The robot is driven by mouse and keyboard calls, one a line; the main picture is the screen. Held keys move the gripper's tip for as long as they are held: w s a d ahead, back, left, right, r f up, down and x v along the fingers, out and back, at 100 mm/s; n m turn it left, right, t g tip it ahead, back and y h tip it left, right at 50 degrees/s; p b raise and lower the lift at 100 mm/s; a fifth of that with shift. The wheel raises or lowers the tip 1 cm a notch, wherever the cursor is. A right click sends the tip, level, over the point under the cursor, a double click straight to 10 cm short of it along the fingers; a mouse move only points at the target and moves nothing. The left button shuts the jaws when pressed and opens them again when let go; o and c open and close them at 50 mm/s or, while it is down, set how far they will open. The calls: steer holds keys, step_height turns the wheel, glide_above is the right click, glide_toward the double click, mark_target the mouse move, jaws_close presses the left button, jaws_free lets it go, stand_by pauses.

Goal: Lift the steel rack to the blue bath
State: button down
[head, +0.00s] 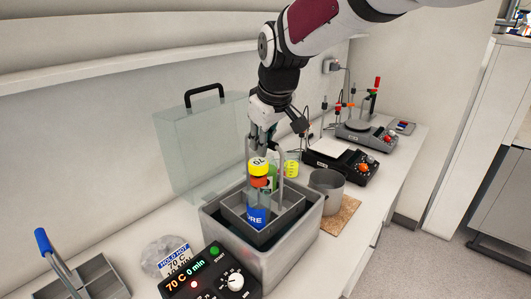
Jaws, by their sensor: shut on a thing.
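The steel rack (289,215) is a grey tray with dividers and an upright handle frame. It sits within the opening of a grey bath (286,258); I cannot tell whether its base touches the bath's floor. No plainly blue bath shows in the head view.
The bath's black control panel (205,278) reads 70 C 0 min. A clear lid (188,150) stands behind. A blue-handled rack (98,275) is at lower left. A grey pot (327,188) on a cork mat and a black stirrer unit (342,168) stand at right.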

steer(key=shift+r, duration=0.5)
steer(key=shift+r+p, duration=0.95)
steer(key=shift+r, duration=1.8)
steer(key=s+a+p, duration=0.6)
steer(key=s+a, duration=0.1)
steer(key=s, duration=0.2)
steer(key=shift+s, duration=0.15)
steer(key=shift+a, duration=0.15)
steer(key=s+a+p, duration=0.3)
steer(key=s+a, duration=0.4)
steer(key=s, duration=0.2)
stand_by(0.4)
steer(key=shift+s+a, duration=0.1)
steer(key=shift+s, duration=0.05)
